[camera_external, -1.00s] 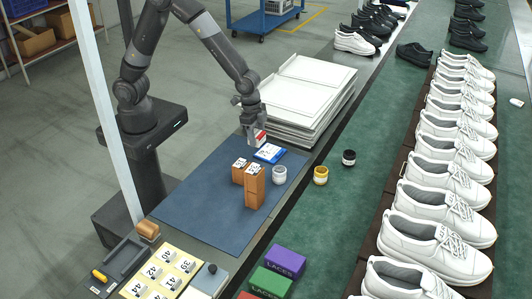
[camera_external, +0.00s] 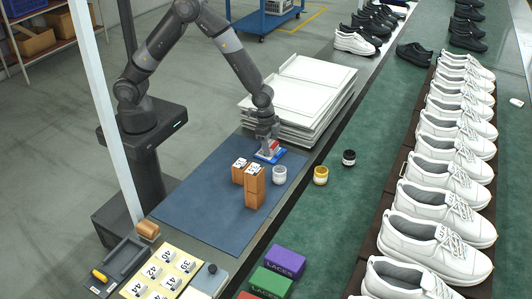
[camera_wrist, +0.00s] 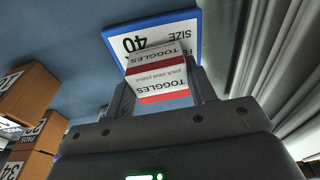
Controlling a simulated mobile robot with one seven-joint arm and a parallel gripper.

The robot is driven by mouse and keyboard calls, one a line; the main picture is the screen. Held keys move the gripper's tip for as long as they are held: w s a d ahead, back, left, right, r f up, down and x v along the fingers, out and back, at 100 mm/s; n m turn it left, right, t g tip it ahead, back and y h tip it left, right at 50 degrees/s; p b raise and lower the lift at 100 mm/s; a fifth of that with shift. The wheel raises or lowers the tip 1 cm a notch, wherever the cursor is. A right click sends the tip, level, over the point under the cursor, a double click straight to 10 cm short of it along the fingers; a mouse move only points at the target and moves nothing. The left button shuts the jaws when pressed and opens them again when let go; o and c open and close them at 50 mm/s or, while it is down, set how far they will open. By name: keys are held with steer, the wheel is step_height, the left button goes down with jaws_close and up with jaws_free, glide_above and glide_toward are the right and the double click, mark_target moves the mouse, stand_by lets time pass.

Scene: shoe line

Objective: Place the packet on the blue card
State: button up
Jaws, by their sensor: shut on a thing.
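The packet (camera_wrist: 160,75) is a small white and red box marked TOGGLES. My gripper (camera_external: 268,146) is shut on it, with a finger on each side of it in the wrist view. The blue card (camera_external: 270,155), a white label with a blue border reading SIZE 40, lies on the dark blue mat. In the wrist view the packet overlaps the near part of the blue card (camera_wrist: 197,25) and hides some of its print. The packet (camera_external: 271,146) is over the card in the external view. I cannot tell whether it touches the card.
Orange-brown boxes (camera_external: 254,187) with number labels stand on the mat (camera_external: 205,200) in front of the card. A white-lidded grey jar (camera_external: 279,175) stands close to the card. Stacked white trays (camera_external: 300,100) rise just behind. The left part of the mat is clear.

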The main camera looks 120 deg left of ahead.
steer(key=o, duration=1)
steer(key=shift+f, duration=0.1)
steer(key=s+d+r, duration=0.3)
steer(key=r, duration=0.8)
steer(key=s+d+r, duration=0.3)
steer(key=s+r, duration=0.1)
steer(key=r, duration=0.7)
steer(key=s+d+r+t, duration=0.1)
steer(key=s+d+r, duration=0.2)
steer(key=s, duration=0.4)
steer(key=s+d+r+t, duration=0.1)
steer(key=s+d+r, duration=0.2)
steer(key=s, duration=0.4)
steer(key=s+d+r+t, duration=0.1)
steer(key=s+d+r, duration=0.3)
steer(key=s, duration=0.4)
steer(key=shift+r+t, duration=0.15)
steer(key=shift+t, duration=0.25)
